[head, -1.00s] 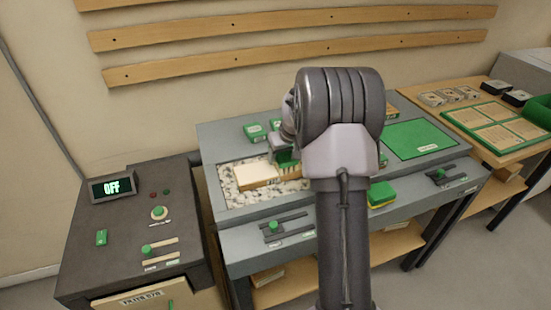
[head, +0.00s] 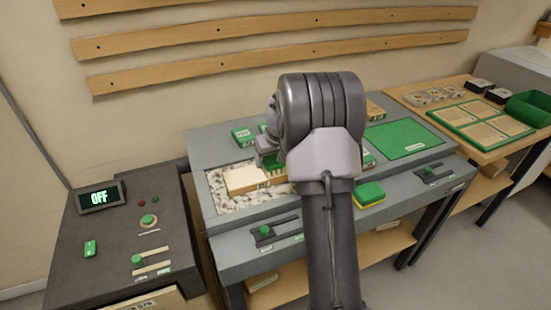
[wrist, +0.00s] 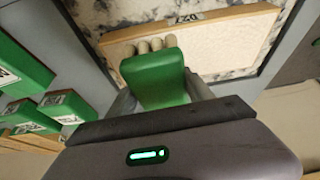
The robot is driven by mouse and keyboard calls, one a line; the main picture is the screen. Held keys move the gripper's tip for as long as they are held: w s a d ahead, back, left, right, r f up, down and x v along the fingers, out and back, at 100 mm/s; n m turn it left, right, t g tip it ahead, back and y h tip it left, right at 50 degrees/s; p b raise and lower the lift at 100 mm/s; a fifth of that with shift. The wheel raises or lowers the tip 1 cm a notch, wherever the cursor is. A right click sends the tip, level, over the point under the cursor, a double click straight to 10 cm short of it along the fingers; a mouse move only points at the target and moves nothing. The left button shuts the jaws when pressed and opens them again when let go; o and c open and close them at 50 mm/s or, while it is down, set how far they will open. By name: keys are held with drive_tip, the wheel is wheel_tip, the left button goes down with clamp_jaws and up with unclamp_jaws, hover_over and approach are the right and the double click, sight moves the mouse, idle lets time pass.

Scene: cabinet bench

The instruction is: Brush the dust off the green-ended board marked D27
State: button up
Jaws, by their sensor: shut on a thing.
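The board marked D27 (head: 242,180) lies on the speckled bed at the left of the bench. It is pale with a tan wooden edge, and its D27 label shows in the wrist view, where the board (wrist: 225,42) is upside down. My gripper (head: 266,150) is shut on a green-handled brush (wrist: 155,80) above the board's right end. The brush's pale bristle tufts point at the board by the label. I cannot tell whether they touch it. My arm hides part of the bed, and no green end shows on the board.
Green-ended blocks (head: 242,136) stand behind the bed. A green mat (head: 404,139) and a green-and-yellow sponge (head: 368,194) lie to the right. A control cabinet with an OFF display (head: 99,196) stands left. A side table with a green frame (head: 482,121) stands right.

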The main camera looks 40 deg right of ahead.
sight(241, 171)
drive_tip(key=shift+w+a, duration=0.6)
drive_tip(key=shift+a, duration=1.5)
drive_tip(key=shift+w+a, duration=0.65)
drive_tip(key=shift+a, duration=1.4)
drive_tip(key=shift+w+a, duration=0.6)
drive_tip(key=shift+a, duration=1.5)
drive_tip(key=shift+s+d, duration=0.25)
drive_tip(key=shift+d, duration=0.6)
drive_tip(key=shift+s+d, duration=0.25)
drive_tip(key=shift+d, duration=0.55)
drive_tip(key=shift+s+d, duration=0.65)
drive_tip(key=shift+d, duration=1.55)
drive_tip(key=shift+s+d, duration=0.6)
drive_tip(key=shift+d, duration=1.55)
drive_tip(key=shift+s+d, duration=0.65)
drive_tip(key=shift+d, duration=1.55)
wheel_tip(241, 171, up, 6)
drive_tip(key=p, duration=0.4)
drive_tip(key=shift+a+p, duration=0.1)
drive_tip(key=shift+p, duration=0.25)
drive_tip(key=shift+w+r, duration=0.1)
drive_tip(key=shift+r, duration=0.05)
wheel_tip(241, 171, up, 3)
drive_tip(key=shift+f+p, duration=0.1)
drive_tip(key=shift+p, duration=1)
